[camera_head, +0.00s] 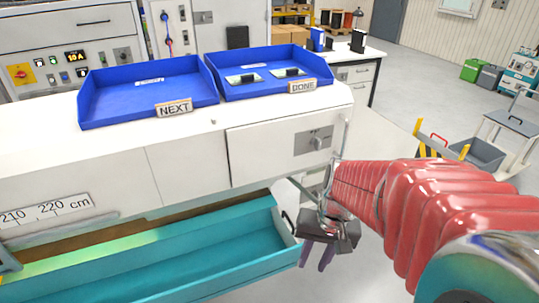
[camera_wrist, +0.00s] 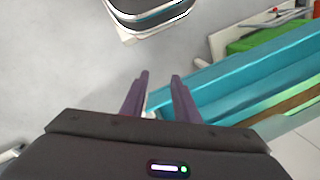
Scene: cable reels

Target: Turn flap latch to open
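The flap latch (camera_head: 320,140) is a silver turn knob on a grey plate. It sits at the upper right of the white flap (camera_head: 262,155) in the bench front, and the flap looks closed. My gripper (camera_head: 313,266) hangs below and in front of the latch, beside the right end of the open teal drawer, with its fingers pointing down. In the wrist view its two purple fingers (camera_wrist: 160,77) stand apart with nothing between them, so it is open and empty. The latch is not in the wrist view.
The open teal drawer (camera_head: 180,262) juts out below the bench and also shows close beside the fingers in the wrist view (camera_wrist: 235,75). Blue trays marked NEXT (camera_head: 100,118) and DONE (camera_head: 245,92) stand on the benchtop.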

